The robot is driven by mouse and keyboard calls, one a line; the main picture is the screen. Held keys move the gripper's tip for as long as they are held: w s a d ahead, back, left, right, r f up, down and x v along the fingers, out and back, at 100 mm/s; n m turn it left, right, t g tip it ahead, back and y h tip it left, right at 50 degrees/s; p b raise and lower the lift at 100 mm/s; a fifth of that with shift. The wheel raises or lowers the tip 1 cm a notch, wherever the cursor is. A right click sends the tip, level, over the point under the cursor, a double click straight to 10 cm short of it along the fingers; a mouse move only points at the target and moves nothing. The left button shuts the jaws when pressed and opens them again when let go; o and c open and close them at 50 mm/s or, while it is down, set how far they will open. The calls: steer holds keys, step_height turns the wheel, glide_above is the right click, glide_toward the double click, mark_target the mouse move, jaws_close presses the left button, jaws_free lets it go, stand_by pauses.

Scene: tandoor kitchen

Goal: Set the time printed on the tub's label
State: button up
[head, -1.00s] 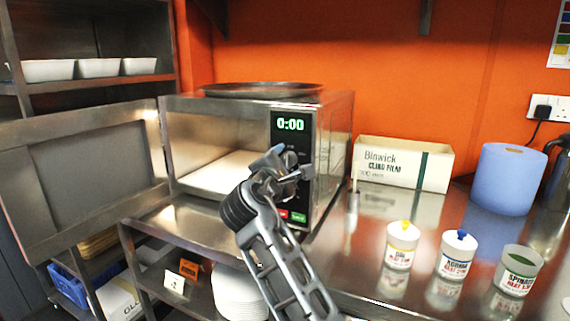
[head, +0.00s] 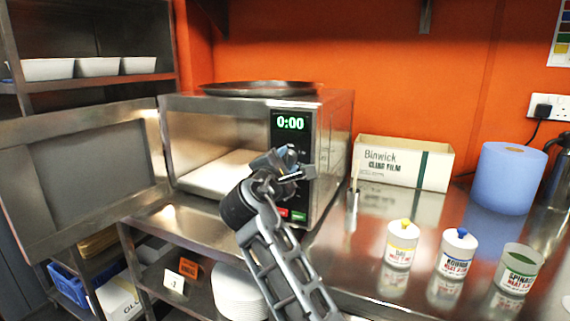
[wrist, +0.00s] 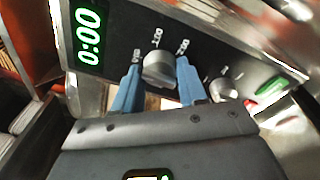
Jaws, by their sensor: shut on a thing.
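The microwave (head: 342,150) stands on the steel counter with its door (head: 85,160) swung wide open to the left. Its green display (head: 290,123) reads 0:00. My gripper (head: 290,165) is at the control panel, and in the wrist view its two blue fingers (wrist: 158,88) are shut around the upper silver dial (wrist: 159,68). A second dial (wrist: 222,88) and a green button (wrist: 270,90) lie beside it. Three tubs stand on the counter: one with a yellow knob (head: 402,243), one with a blue knob (head: 456,252), and a spinach tub (head: 516,268). Their label times are too small to read surely.
A cling film box (head: 405,163) and a blue paper roll (head: 508,178) stand at the back of the counter. A round metal tray (head: 262,88) lies on the microwave. Stacked white plates (head: 238,293) sit on the shelf below. The counter between microwave and tubs is mostly clear.

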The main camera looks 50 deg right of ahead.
steer(key=m+b, duration=0.5)
steer(key=m, duration=0.1)
steer(key=m+g+h+b, duration=0.1)
steer(key=m+b, duration=0.5)
steer(key=m+h+b, duration=0.1)
steer(key=m+b, duration=0.5)
steer(key=shift+w+a+f+g, duration=0.1)
steer(key=shift+w+f+g, duration=0.1)
steer(key=shift+f+g, duration=0.15)
steer(key=shift+m, duration=0.4)
steer(key=shift+r, duration=0.1)
steer(key=o, duration=1)
steer(key=shift+o, duration=0.2)
steer(key=v, duration=0.7)
steer(key=shift+s+a, duration=0.15)
steer(key=shift+a, duration=0.2)
